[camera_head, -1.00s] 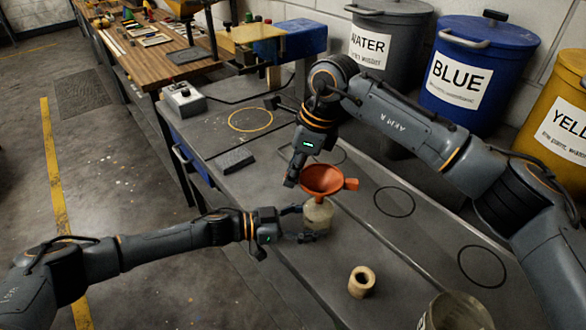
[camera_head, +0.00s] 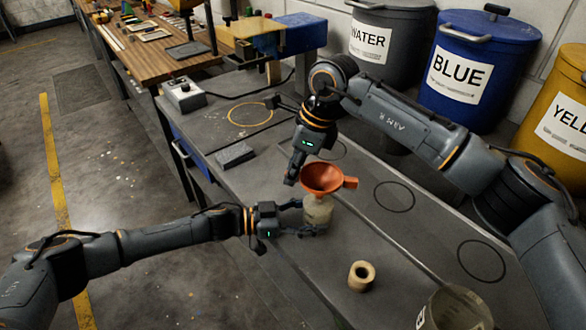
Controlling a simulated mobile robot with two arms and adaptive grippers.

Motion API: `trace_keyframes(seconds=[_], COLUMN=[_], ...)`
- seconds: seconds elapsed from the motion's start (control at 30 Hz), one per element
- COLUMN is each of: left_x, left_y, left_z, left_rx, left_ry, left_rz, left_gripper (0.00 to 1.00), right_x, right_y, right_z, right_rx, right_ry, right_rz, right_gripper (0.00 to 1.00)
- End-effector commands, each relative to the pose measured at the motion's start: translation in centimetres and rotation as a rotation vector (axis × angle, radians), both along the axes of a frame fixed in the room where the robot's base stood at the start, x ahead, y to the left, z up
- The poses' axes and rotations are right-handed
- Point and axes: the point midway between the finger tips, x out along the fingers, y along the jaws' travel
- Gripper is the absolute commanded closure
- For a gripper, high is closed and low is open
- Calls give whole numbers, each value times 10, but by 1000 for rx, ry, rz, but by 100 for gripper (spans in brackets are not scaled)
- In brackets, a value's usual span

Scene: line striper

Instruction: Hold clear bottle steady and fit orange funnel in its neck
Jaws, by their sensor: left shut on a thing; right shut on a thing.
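The orange funnel (camera_head: 325,178) sits upright, bowl up, directly above the clear bottle (camera_head: 318,211), with its tab pointing right. My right gripper (camera_head: 293,177) is shut on the left side of the funnel's rim. My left gripper (camera_head: 308,217) is shut around the bottle from the left, and the bottle stands upright on the grey bench. The funnel's bowl hides its spout and the bottle's neck, so I cannot tell how deep the spout is in the neck.
A beige ring-shaped piece (camera_head: 361,276) and a tin (camera_head: 455,310) stand on the bench (camera_head: 335,250) nearer me. A dark block (camera_head: 235,154) and a grey control box (camera_head: 184,95) lie farther back. Lidded grey, blue (camera_head: 462,70) and yellow bins stand behind. Painted circles on the bench are empty.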

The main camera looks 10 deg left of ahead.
Motion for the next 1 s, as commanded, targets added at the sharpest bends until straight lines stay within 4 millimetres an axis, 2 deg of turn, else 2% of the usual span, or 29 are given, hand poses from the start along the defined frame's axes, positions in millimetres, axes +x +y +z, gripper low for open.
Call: trace_keyframes(seconds=[0.4,0.8,0.83,0.9,0.93,1.0], left_x=[0,0,0,0,0,0], left_y=[0,0,0,0,0,0], left_z=[0,0,0,0,0,0], left_rx=[0,0,0,0,0,0], left_ry=[0,-1,-1,-1,-1,0], left_rz=[0,-1,-1,-1,-1,-1], left_gripper=[55,55,55,55,55,55], right_x=[0,0,0,0,0,0], right_y=[0,0,0,0,0,0], right_z=[-16,-18,-18,-18,-18,-18], right_rx=[-1,-1,-2,-1,-1,-1], right_ry=[1,1,1,1,1,1], right_rz=[0,-1,-1,-1,-1,0], right_gripper=[100,100,80,65,59,59])
